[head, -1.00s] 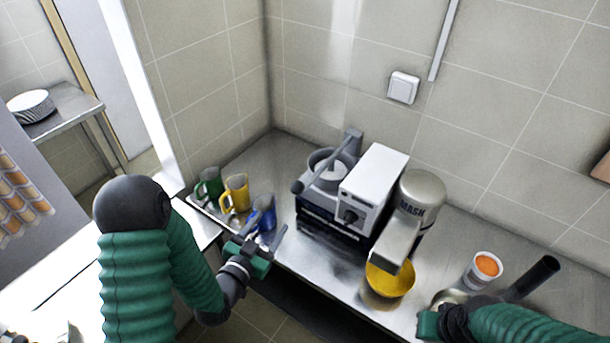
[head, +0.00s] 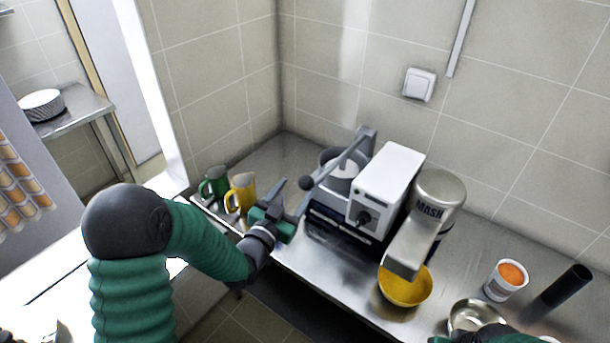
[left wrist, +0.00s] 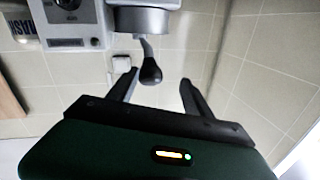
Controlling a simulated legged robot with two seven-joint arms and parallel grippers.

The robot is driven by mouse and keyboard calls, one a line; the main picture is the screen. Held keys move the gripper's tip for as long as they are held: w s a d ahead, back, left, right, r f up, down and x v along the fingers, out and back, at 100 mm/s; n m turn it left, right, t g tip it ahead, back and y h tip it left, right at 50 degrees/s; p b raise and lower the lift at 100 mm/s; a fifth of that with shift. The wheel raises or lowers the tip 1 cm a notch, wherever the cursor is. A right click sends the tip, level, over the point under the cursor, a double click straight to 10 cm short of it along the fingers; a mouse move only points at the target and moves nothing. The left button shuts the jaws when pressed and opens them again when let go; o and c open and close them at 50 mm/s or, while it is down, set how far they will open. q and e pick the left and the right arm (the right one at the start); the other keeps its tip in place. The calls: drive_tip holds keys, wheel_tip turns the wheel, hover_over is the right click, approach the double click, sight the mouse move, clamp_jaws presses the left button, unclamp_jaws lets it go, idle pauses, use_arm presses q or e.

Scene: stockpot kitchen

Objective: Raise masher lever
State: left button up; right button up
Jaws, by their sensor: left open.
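The masher is a white and dark machine (head: 384,185) with a silver spout part marked MASH (head: 430,215). Its grey lever (head: 340,160) slopes down to the left over a round grey pot and ends in a dark knob (head: 306,183). My left gripper (head: 293,191) is open beside the knob. In the left wrist view the knob (left wrist: 150,73) shows between the spread fingers (left wrist: 157,88), a little beyond them, with no clear contact. My right gripper is mostly cut off at the bottom edge, by a metal bowl (head: 474,315); its fingers cannot be made out.
A yellow bowl (head: 405,287) stands under the spout. A white cup with orange contents (head: 506,280) and a dark cylinder (head: 566,289) are at the right. Green (head: 214,183) and yellow (head: 241,192) mugs stand left of my left gripper. A tiled wall (head: 510,120) closes off the back.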

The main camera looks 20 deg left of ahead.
use_arm(q)
drive_tip(key=w+d, duration=0.1)
drive_tip(key=w, duration=0.1)
drive_tip(key=w+d+p, duration=0.1)
drive_tip(key=w, duration=0.1)
drive_tip(key=w+d, duration=0.2)
drive_tip(key=w, duration=0.1)
drive_tip(key=shift+r, duration=0.25)
drive_tip(key=shift+w, duration=0.25)
drive_tip(key=shift+w+a+f, duration=0.1)
drive_tip(key=shift+a+f, duration=0.1)
drive_tip(key=shift+a, duration=0.9)
drive_tip(key=shift+c, duration=2.3)
drive_tip(key=shift+d+r, duration=0.1)
drive_tip(key=shift+d, duration=0.55)
drive_tip(key=c, duration=0.5)
drive_tip(key=shift+c, duration=1.1)
drive_tip(key=shift+a, duration=0.25)
clamp_jaws()
use_arm(e)
drive_tip(key=shift+d+r, duration=0.7)
drive_tip(key=shift+r, duration=0.1)
